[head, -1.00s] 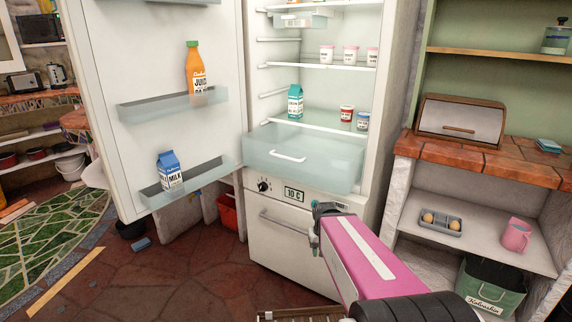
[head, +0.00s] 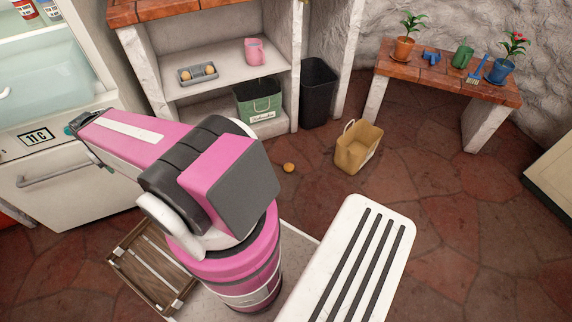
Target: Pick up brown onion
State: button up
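A small round orange-brown thing (head: 289,168), which looks like the brown onion, lies on the red stone floor. It is right of my pink arm and left of a tan basket, apart from both. My pink arm reaches to the left, towards the fridge front, and a dark joint shows at its far end. I cannot make out my gripper's fingers, so whether it is open or holds anything does not show.
A tan basket (head: 357,148), a black bin (head: 318,92) and a green box (head: 259,103) stand on or near the floor. A low bench (head: 447,81) with plants is at the back right. The fridge (head: 80,185) is at left. Open floor surrounds the onion.

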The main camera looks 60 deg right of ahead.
aim_at(288, 167)
jog(key=z, duration=2.5)
jog(key=u, duration=2.85)
jog(key=z, duration=2.8)
jog(key=k+j+z, duration=0.25)
jog(key=j, duration=0.25)
jog(key=k, duration=0.05)
